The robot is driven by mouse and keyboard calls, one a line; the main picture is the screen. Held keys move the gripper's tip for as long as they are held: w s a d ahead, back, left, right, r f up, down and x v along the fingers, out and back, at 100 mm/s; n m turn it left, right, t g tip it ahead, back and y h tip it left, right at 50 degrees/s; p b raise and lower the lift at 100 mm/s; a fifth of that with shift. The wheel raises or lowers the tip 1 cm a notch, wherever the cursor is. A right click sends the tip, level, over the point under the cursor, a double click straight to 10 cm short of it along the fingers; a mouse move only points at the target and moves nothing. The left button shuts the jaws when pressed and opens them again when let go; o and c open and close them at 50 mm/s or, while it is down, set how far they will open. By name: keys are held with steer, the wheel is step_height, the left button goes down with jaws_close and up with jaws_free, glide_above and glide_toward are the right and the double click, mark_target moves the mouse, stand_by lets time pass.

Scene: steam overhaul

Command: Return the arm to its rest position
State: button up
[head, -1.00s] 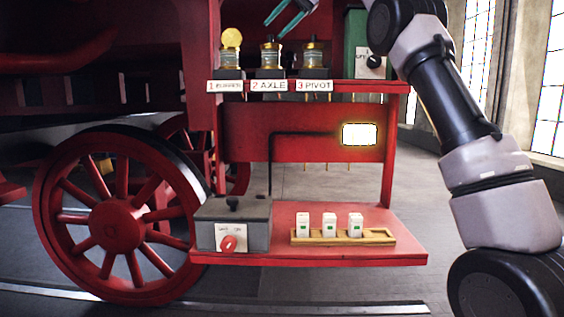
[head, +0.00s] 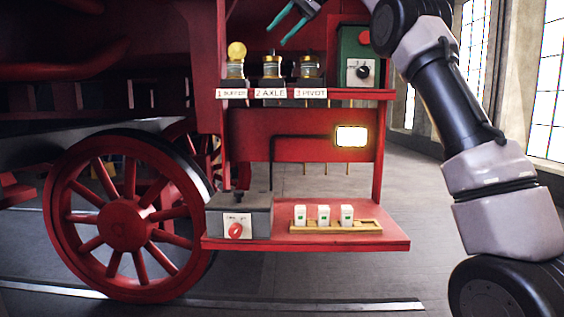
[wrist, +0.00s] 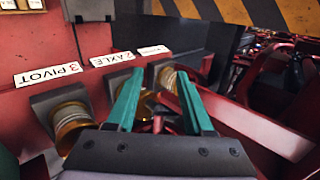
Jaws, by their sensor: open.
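My gripper (head: 282,32) is at the top of the head view, above the upper red shelf (head: 345,94). Its two teal fingers are apart with nothing between them. In the wrist view my gripper (wrist: 160,100) also shows open, pointing past the brass oilers. Three brass and glass oilers stand on the shelf: one behind the first label (head: 236,65), with a yellow disc on top, one behind 2 AXLE (head: 272,66) and one behind 3 PIVOT (head: 311,67). My fingers are above the oilers and look clear of them in the head view.
A green box (head: 360,52) with a dial and red button stands right of the oilers. A glowing panel (head: 352,136) is below. The lower shelf (head: 390,241) bears a grey switch box (head: 255,220) and a wooden rack (head: 368,227) with three white blocks.

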steer(key=s+d+f+m+t+h, duration=0.1)
steer(key=s+d+f+t+h, duration=0.15)
steer(key=s+d, duration=0.45)
steer(key=s+d+f+m+t+h, duration=0.1)
steer(key=s+d+f+m+t, duration=0.1)
steer(key=s+d+f, duration=0.45)
steer(key=s+d+f+t+h, duration=0.1)
steer(key=s+d+f, duration=0.4)
steer(key=s+f, duration=0.3)
steer(key=s+d+f+t+h, duration=0.1)
steer(key=s+d+f, duration=0.5)
steer(key=f, duration=0.6)
steer(key=shift+s+d+f+h, duration=0.2)
steer(key=shift+s+h, duration=0.55)
steer(key=shift+s, duration=0.5)
steer(key=shift+t, duration=0.25)
